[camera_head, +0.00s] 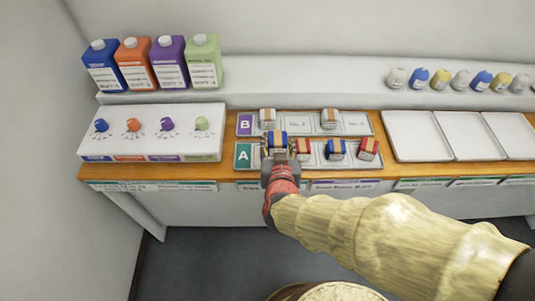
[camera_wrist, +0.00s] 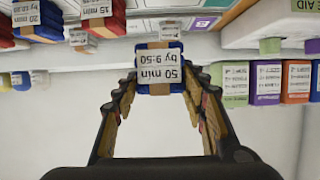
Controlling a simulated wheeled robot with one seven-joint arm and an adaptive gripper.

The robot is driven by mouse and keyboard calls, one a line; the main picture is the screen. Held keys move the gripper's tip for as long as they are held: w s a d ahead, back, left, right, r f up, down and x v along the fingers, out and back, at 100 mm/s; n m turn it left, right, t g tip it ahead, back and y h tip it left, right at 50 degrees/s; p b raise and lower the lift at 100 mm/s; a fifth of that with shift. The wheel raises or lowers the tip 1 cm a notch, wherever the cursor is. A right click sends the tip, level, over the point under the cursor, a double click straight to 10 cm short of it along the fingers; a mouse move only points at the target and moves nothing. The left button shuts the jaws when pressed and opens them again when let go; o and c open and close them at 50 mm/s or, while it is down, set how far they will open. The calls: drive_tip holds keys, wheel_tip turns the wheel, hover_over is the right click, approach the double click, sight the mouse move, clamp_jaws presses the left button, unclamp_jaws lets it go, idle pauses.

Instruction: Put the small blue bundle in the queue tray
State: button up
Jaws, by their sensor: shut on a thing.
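My gripper (camera_head: 277,148) is shut on a blue bundle (camera_head: 277,138) with a tan band, at the left end of row A. In the wrist view the held blue bundle (camera_wrist: 160,52) sits between the fingertips (camera_wrist: 160,84), its label reading "50 min by 9:50" upside down. I cannot tell whether it touches the surface below. A second blue bundle (camera_head: 336,149) stands in the row A tray (camera_head: 320,162), between two red bundles (camera_head: 303,149) (camera_head: 368,148). The row B tray (camera_head: 350,129) holds two whitish bundles (camera_head: 267,117) (camera_head: 329,118). No tray is visibly marked as the queue tray.
Three empty white trays (camera_head: 418,153) lie at the right. A white panel with coloured knobs (camera_head: 150,142) is at the left. Coloured jugs (camera_head: 127,66) stand on the shelf behind, with several small capped items (camera_head: 440,79) at its right.

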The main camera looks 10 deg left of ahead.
drive_tip(key=w+a+f+b, duration=0.1)
drive_tip(key=w+a+f, duration=0.1)
drive_tip(key=f, duration=0.1)
drive_tip(key=w+a+f+b, duration=0.1)
drive_tip(key=f, duration=0.1)
drive_tip(key=shift+w+a+f+b, duration=0.1)
drive_tip(key=shift+a+f+b, duration=0.05)
drive_tip(key=shift+f+b, duration=0.15)
drive_tip(key=shift+w+a+f+b, duration=0.1)
drive_tip(key=shift+f+b, duration=0.3)
drive_tip(key=shift+f, duration=0.45)
drive_tip(key=shift+w+a+f+b, duration=0.1)
drive_tip(key=shift+f+b, duration=0.3)
drive_tip(key=shift+f, duration=0.45)
drive_tip(key=shift+f, duration=0.15)
drive_tip(key=o, duration=1.2)
